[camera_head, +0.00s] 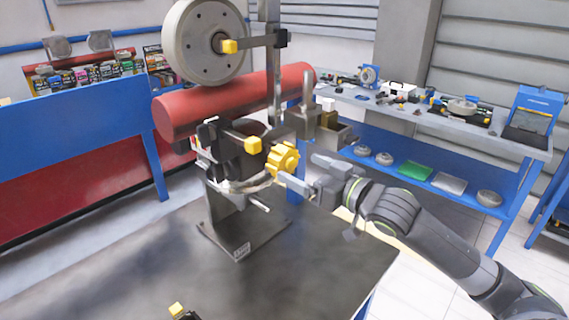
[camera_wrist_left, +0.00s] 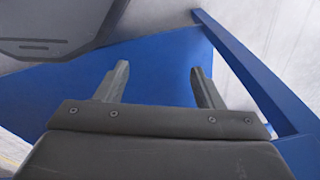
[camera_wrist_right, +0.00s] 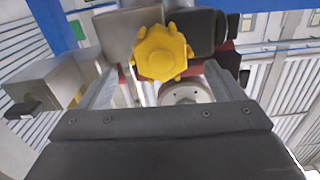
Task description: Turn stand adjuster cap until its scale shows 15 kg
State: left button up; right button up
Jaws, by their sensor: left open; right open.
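The stand (camera_head: 228,205) stands upright on the dark bench top. A yellow lobed knob (camera_head: 283,158), which looks like the adjuster cap, is on its right side. My right gripper (camera_head: 302,169) is open just to the right of this cap, fingers pointing at it. In the right wrist view the cap (camera_wrist_right: 161,52) lies ahead, between and beyond the spread fingers (camera_wrist_right: 155,90). I cannot tell whether they touch it. No scale marks are readable. My left gripper (camera_wrist_left: 160,82) is open and empty in the left wrist view, and is not in the head view.
A white wheel (camera_head: 205,40) and a red cylinder (camera_head: 235,100) are above and behind the cap. A yellow-ended clamp handle (camera_head: 253,146) sits close to its left. The bench top (camera_head: 130,255) is mostly clear. A side table (camera_head: 440,125) with parts stands behind right.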

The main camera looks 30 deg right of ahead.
aim_at(290, 163)
jog(key=shift+p+x, duration=0.4)
jog(key=shift+x, duration=2.7)
jog(key=c, duration=1)
